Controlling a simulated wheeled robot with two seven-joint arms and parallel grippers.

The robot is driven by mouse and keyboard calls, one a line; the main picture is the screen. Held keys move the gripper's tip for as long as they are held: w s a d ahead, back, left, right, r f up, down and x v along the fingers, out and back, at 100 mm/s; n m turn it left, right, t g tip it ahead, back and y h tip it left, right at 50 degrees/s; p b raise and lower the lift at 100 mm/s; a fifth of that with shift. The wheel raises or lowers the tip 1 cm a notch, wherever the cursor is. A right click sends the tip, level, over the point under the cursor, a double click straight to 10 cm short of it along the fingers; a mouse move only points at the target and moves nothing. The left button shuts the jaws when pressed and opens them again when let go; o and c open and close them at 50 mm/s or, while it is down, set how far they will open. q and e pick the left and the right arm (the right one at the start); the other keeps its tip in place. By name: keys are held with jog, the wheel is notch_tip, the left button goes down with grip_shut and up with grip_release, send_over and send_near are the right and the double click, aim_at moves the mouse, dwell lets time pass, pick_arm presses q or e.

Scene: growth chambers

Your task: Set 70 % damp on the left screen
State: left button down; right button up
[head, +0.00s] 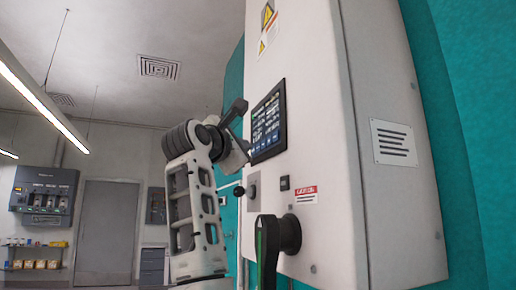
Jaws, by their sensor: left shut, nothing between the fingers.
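The screen (268,122) is a dark panel with lit blue and pale fields, set in the front of a tall white cabinet (310,120). Its readings are too small to make out. My left gripper (240,110) is shut and empty, at the left edge of the screen. I cannot tell whether it touches the screen. My left arm rises from below, and the wrist hides a little of the cabinet's edge. My right gripper is not in view.
Below the screen are a small black switch (285,183), a red-and-white label (304,194) and a large black rotary handle with a green part (278,240), which juts out. A grey door (107,235) and shelves with small containers (35,265) stand far left.

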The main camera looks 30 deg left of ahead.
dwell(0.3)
pick_arm(q)
jog(key=shift+w+d, duration=0.3)
jog(key=shift+w+d, duration=0.2)
jog(key=shift+w, duration=0.05)
dwell(0.6)
jog(key=shift+a, duration=0.1)
jog(key=shift+s+a, duration=0.4)
jog(key=shift+s, duration=0.2)
jog(key=s+a+b, duration=0.1)
jog(key=s+a, duration=0.2)
jog(key=shift+s+a+b, duration=0.15)
jog(key=shift+s+b, duration=0.25)
dwell(0.3)
